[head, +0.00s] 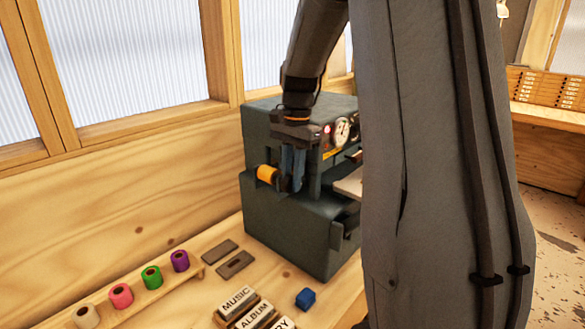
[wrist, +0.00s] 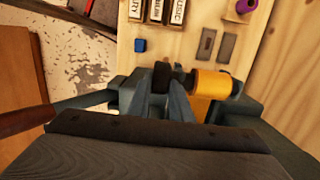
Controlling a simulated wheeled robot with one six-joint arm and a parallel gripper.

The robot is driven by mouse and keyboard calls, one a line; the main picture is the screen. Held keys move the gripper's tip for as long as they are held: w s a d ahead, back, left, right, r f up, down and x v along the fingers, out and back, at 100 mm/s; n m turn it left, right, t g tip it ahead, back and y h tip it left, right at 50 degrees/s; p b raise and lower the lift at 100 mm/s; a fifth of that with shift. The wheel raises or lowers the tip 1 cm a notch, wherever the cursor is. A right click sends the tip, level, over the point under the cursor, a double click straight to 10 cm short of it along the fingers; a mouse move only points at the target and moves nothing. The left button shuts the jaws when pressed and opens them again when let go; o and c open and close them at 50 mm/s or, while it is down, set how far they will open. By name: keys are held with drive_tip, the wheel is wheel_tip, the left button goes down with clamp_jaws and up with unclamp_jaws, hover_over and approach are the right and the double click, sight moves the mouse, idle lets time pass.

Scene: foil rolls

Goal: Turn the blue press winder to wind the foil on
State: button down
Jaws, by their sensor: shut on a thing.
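The dark blue-green press (head: 290,225) stands on the bench against the wall. A yellow-orange foil roll (head: 267,174) sits on its left side; it also shows in the wrist view (wrist: 212,82), with a strip of the same colour below it. My gripper (head: 291,182) reaches down at the press front, just right of the roll. In the wrist view its fingers (wrist: 164,88) are shut around a dark, rounded knob (wrist: 162,74), which looks like the winder beside the roll. The knob looks nearly black, and the fingers hide much of it.
Several foil rolls, including a purple one (head: 180,261) and a green one (head: 152,277), stand on a wooden rack at left. Two dark flat plates (head: 235,264), a small blue block (head: 305,298) and lettered blocks (head: 238,299) lie before the press. My arm hides the press's right side.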

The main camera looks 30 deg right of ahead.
drive_tip(key=shift+d+g+y+p, duration=0.1)
drive_tip(key=shift+g+y+p, duration=0.2)
drive_tip(key=shift+y+p, duration=0.4)
drive_tip(key=shift+f, duration=0.1)
drive_tip(key=c, duration=1.6)
unclamp_jaws()
drive_tip(key=shift+w, duration=0.1)
drive_tip(key=shift+b+v, duration=1.3)
drive_tip(key=shift+v, duration=2.6)
drive_tip(key=shift+d, duration=0.1)
